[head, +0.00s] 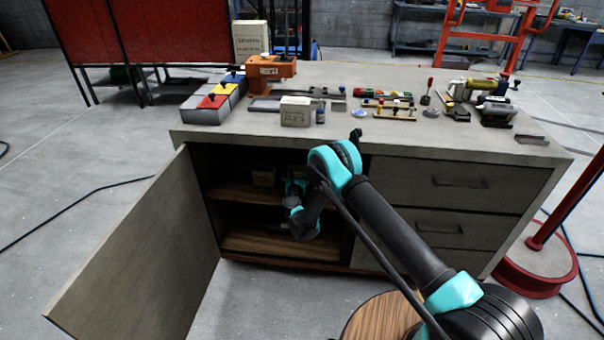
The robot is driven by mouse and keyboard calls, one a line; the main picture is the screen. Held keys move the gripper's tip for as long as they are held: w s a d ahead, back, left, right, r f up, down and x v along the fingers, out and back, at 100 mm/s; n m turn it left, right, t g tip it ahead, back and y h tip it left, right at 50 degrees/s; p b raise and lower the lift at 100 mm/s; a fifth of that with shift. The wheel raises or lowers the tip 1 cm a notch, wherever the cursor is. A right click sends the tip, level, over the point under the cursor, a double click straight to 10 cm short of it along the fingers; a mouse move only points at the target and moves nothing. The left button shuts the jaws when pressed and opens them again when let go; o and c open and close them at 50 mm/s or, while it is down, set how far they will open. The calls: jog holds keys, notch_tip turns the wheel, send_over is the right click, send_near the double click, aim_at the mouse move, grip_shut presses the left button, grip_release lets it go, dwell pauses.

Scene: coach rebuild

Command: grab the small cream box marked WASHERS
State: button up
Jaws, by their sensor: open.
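The cabinet door (145,245) stands wide open at left. Drawers (445,182) close off the right side. The shelf (235,192) and cabinet walls bound the space. The bench top (370,138) holds tools, an orange vise (270,68) and coloured bins (213,102).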

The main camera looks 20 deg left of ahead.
jog(key=c, duration=1.4)
jog(key=shift+o, duration=0.2)
jog(key=shift+r, duration=0.1)
